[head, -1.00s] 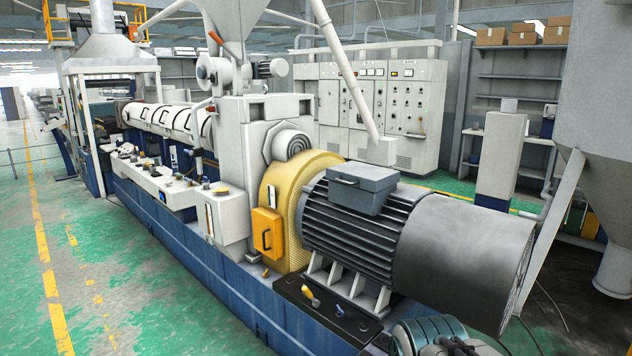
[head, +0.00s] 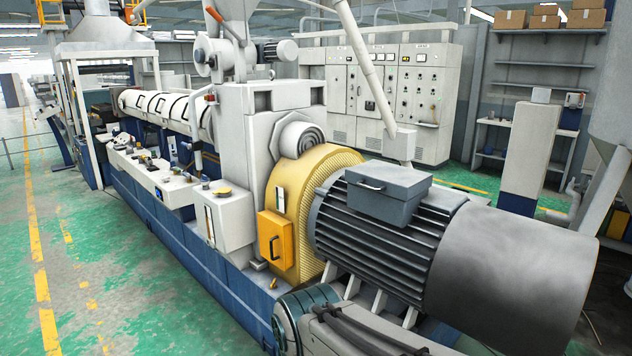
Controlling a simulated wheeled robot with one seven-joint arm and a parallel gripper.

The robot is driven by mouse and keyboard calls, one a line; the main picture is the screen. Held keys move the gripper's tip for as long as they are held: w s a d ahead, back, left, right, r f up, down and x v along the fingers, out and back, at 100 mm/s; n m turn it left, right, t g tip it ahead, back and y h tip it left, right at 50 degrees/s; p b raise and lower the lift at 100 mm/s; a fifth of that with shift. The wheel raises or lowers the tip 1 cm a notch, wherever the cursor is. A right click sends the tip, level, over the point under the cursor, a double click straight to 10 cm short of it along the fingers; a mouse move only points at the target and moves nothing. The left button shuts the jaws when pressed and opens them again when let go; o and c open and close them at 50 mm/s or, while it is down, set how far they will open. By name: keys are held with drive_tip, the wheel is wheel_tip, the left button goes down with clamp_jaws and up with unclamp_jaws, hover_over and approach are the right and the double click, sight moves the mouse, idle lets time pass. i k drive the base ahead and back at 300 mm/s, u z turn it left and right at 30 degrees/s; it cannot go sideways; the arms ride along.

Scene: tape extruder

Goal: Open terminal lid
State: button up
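The grey terminal box (head: 384,205) sits on top of the finned dark motor (head: 375,235), right of centre. Its flat lid (head: 395,181) lies shut on it. A small bar handle (head: 369,184) shows at the lid's left side. Part of my own arm shows at the bottom edge, in front of the motor's base. My gripper is not in view, so its distance from the lid and what it holds cannot be told.
A yellow ribbed guard (head: 300,200) with a yellow handled box (head: 275,240) stands left of the motor. A smooth grey motor cover (head: 515,270) is on the right. Control cabinets (head: 390,100) stand behind. Green floor (head: 150,320) is open at the left.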

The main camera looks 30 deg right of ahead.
sight(399, 182)
drive_tip(key=z, duration=0.4)
drive_tip(key=i, duration=0.75)
drive_tip(key=z, duration=0.95)
drive_tip(key=i, duration=0.3)
drive_tip(key=z, duration=0.35)
